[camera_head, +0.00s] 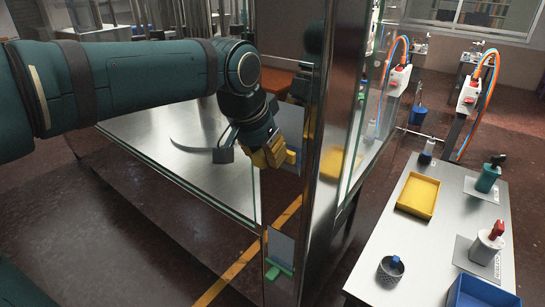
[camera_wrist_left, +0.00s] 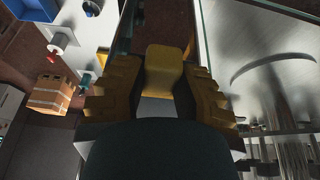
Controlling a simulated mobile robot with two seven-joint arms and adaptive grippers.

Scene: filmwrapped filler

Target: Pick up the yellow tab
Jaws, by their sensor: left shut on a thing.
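The yellow tab (camera_wrist_left: 163,68) shows in the left wrist view as a small rounded yellow block between the two ridged fingers of my left gripper (camera_wrist_left: 163,82). The fingers press on it from both sides. In the head view my left gripper (camera_head: 272,153) is at the glass and metal cabinet, close to its upright metal post (camera_head: 335,130). In that view the tab cannot be told apart from the yellow-brown fingers. My right gripper is not in view.
A white table (camera_head: 405,258) at the right holds a yellow tray (camera_head: 418,194), a blue bin (camera_head: 483,292), a mesh cup (camera_head: 390,270) and dispensers. A green piece (camera_head: 279,264) sits low on the cabinet front. A cardboard box (camera_wrist_left: 50,94) shows in the wrist view.

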